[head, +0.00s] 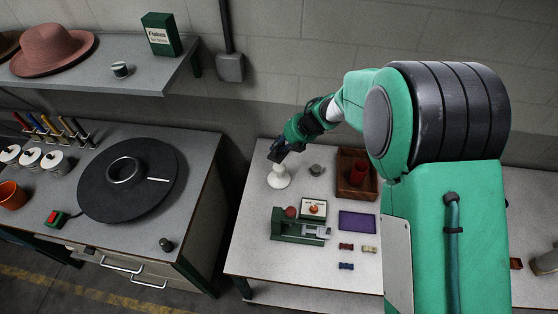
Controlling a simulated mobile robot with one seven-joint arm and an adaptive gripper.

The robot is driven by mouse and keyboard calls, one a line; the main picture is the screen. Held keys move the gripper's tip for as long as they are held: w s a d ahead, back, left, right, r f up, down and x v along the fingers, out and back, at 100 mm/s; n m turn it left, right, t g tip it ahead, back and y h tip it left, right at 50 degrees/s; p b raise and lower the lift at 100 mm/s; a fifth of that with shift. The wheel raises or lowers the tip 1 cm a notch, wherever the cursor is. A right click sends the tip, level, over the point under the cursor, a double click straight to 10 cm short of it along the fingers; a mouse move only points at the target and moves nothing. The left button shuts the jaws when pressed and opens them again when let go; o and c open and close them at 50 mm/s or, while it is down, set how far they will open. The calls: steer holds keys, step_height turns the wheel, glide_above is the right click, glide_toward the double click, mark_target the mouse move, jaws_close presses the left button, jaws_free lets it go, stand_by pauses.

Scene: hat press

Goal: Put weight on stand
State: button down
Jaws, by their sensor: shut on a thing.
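My gripper (276,156) is at the left back of the white table, shut, with its dark fingers pointing down. It is directly over a white stand (279,179) with a narrow neck and a flared round base. The stand is upright on the table. The weight between the fingers is too small and too hidden to make out. I cannot tell whether it touches the top of the stand.
A small grey knobbed piece (316,170) sits right of the stand. A green device (290,229) and a purple pad (357,222) lie in front. The left bench carries a black disc (105,199).

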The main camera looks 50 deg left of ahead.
mark_target(282, 155)
steer(key=shift+f, duration=2)
steer(key=shift+f, duration=0.1)
steer(key=shift+f+b, duration=0.3)
steer(key=shift+f, duration=1.45)
steer(key=shift+f, duration=0.1)
steer(key=c, duration=1.6)
jaws_free()
steer(key=shift+f, duration=0.1)
steer(key=shift+o, duration=0.2)
steer(key=v, duration=1.2)
steer(key=shift+p, duration=0.35)
steer(key=shift+r, duration=0.2)
